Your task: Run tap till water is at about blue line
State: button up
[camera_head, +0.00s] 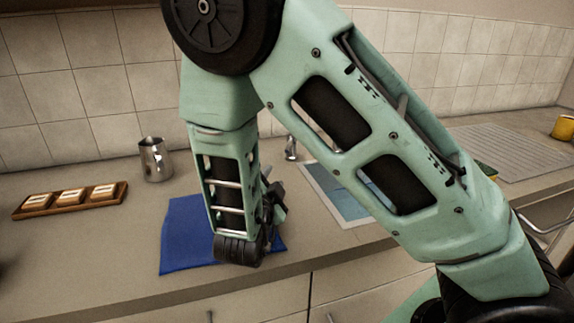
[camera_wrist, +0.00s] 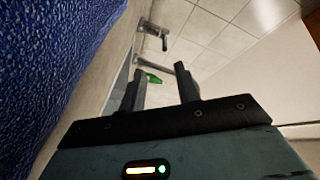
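The sink basin (camera_head: 335,190) is set into the counter behind my arm in the head view. Its inside looks pale blue-grey; I cannot make out a blue line or the water level. A small metal tap (camera_head: 290,148) stands at its back left, partly hidden by my arm. In the wrist view, metal tap parts (camera_wrist: 152,30) show on the far side, beyond the fingers. My gripper (camera_wrist: 163,80) has its two dark fingers apart with nothing held. In the head view it is low over the blue cloth (camera_head: 185,232), left of the sink, mostly hidden by my wrist.
The blue cloth (camera_wrist: 50,60) fills the wrist view's left side. A metal cup (camera_head: 156,162) and a wooden tray (camera_head: 75,203) with three labelled pieces stand left. A green item (camera_wrist: 150,77) shows beyond the fingers. A ribbed drainboard (camera_head: 515,150) and yellow mug (camera_head: 564,128) are right.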

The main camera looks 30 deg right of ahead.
aim_at(287, 149)
jog(key=shift+s+a+r+h, duration=0.1)
jog(key=shift+s+h, duration=0.2)
jog(key=shift+s, duration=0.1)
jog(key=shift+r, duration=0.15)
jog(key=p+x, duration=0.3)
jog(key=x, duration=1.4)
jog(key=shift+w+r, duration=0.15)
grip_shut()
